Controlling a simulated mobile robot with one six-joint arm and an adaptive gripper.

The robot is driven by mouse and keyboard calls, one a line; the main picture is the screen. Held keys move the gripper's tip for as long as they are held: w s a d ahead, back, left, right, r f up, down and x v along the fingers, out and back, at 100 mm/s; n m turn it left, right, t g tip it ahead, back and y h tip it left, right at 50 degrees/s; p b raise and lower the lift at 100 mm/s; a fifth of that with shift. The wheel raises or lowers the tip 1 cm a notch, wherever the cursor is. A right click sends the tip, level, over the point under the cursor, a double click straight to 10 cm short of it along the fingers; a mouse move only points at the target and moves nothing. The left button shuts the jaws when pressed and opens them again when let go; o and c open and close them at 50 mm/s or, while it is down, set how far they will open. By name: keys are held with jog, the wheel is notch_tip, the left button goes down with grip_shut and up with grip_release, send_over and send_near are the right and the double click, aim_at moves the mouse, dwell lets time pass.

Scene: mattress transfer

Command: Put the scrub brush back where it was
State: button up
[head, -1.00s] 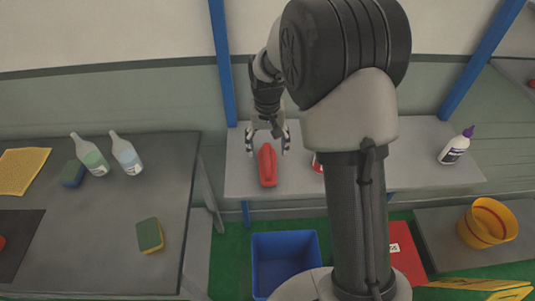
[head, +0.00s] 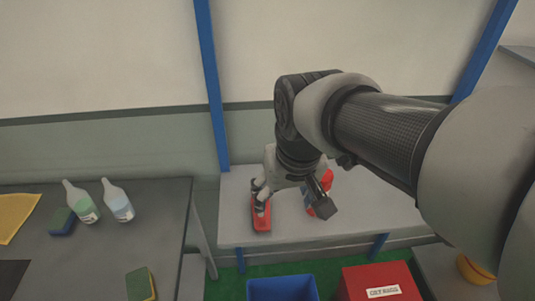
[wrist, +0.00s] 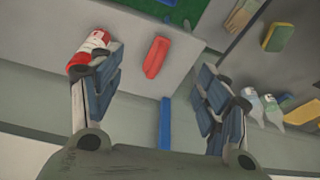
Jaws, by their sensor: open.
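A long red block (head: 262,218) lies on the grey shelf (head: 350,222) by the back wall. It looks like the scrub brush; no bristles can be made out. My gripper (head: 259,197) is open at its far end, and one finger partly covers it in the head view. In the wrist view, the brush (wrist: 156,57) lies beyond the gap between my open fingers (wrist: 158,82), with nothing between them. I cannot tell whether a finger touches it.
A red-and-white container (head: 318,197) stands right of the brush, behind my left-hand finger in the wrist view. A blue bin (head: 282,289) and a red box (head: 380,280) are below the shelf. Two bottles (head: 118,203) and sponges (head: 140,284) are on the left table (head: 100,250).

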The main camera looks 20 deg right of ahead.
jog(key=s+t, duration=0.1)
jog(key=s, duration=0.9)
jog(key=shift+s+f+n+t, duration=0.2)
jog(key=shift+s+n+t, duration=0.1)
jog(key=shift+n, duration=0.1)
jog(key=shift+w, duration=0.1)
notch_tip(320, 180, down, 4)
jog(key=b, duration=0.4)
jog(key=shift+f, duration=0.15)
